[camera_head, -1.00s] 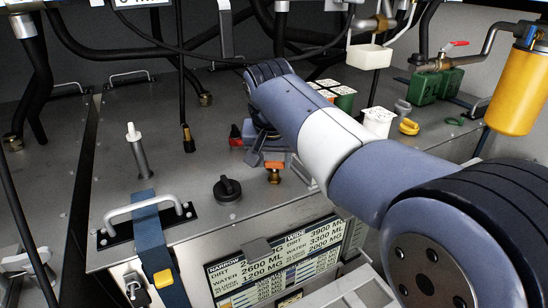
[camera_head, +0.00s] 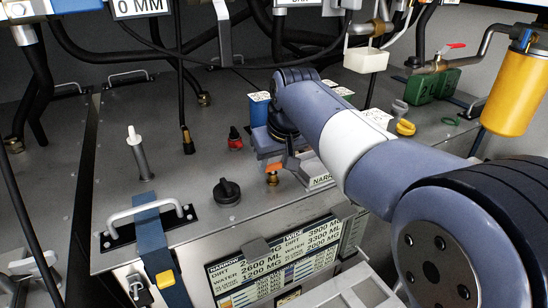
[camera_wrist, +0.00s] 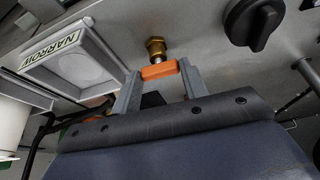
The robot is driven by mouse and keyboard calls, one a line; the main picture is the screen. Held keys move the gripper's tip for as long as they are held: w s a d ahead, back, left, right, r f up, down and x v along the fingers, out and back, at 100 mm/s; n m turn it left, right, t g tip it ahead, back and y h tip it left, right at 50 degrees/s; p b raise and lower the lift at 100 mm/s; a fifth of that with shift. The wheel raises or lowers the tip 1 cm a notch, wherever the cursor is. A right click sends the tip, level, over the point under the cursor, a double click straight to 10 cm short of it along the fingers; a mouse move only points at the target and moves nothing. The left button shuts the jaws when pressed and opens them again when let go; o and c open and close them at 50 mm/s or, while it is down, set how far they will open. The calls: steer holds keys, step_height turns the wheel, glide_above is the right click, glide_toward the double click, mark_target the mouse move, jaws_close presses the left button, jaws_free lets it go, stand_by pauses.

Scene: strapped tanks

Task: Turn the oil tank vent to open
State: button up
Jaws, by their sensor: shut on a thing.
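A small orange bar handle (camera_wrist: 159,71) sits on a brass fitting (camera_wrist: 156,47) on the tank top; I take it for the oil tank vent. My gripper (camera_wrist: 159,68) has its two grey fingers on either end of the bar, closed on it. In the head view the brass fitting (camera_head: 272,178) stands near the front edge of the grey tank (camera_head: 170,195), and the orange bar is small there. My arm comes in from the right and my wrist hides part of the area behind.
A black knob (camera_head: 227,190) stands left of the fitting, and shows in the wrist view (camera_wrist: 255,20). A tray marked NARROW (camera_wrist: 75,60) lies close on the other side. A red-topped item (camera_head: 235,139) and a blue container (camera_head: 259,107) stand behind. A strapped handle (camera_head: 145,207) is front left.

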steer(key=shift+n, duration=0.4)
steer(key=o, duration=1)
steer(key=v, duration=1)
steer(key=shift+s+d+r, duration=0.1)
steer(key=shift+d+r, duration=0.05)
steer(key=shift+r, duration=0.25)
steer(key=x, duration=1.1)
